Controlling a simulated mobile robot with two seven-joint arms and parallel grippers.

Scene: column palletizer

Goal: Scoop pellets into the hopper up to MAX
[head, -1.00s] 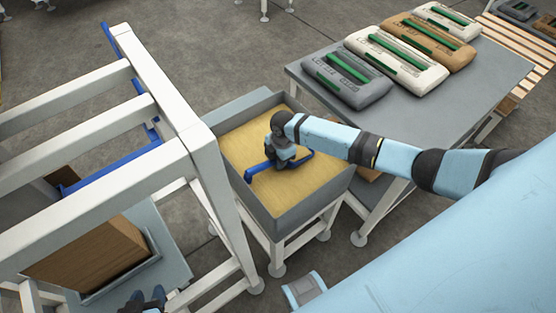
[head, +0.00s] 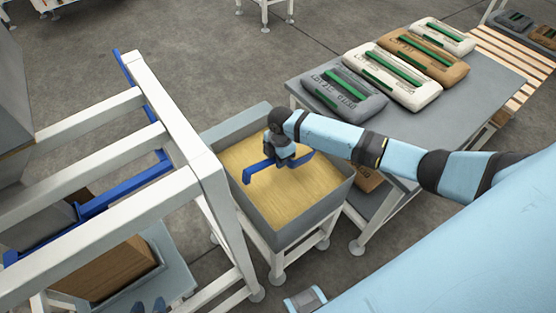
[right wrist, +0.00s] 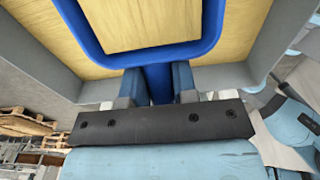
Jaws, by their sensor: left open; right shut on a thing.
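A grey bin (head: 287,235) holds a wide bed of yellow pellets (head: 290,195). My right gripper (head: 283,152) is over the bin, shut on the handle of a blue scoop (head: 262,168). In the right wrist view the scoop's blue rim (right wrist: 145,60) surrounds a tan, pellet-coloured surface; I cannot tell how full it is. Part of the scoop is hidden by the gripper in the head view. A grey body (head: 12,95) at the left edge may be the hopper; no MAX mark is visible.
A white frame (head: 165,120) with blue bars stands left of the bin. A brown box (head: 110,268) sits low behind its rails. A grey table (head: 460,100) with several bags is at the right. Bare floor lies behind the bin.

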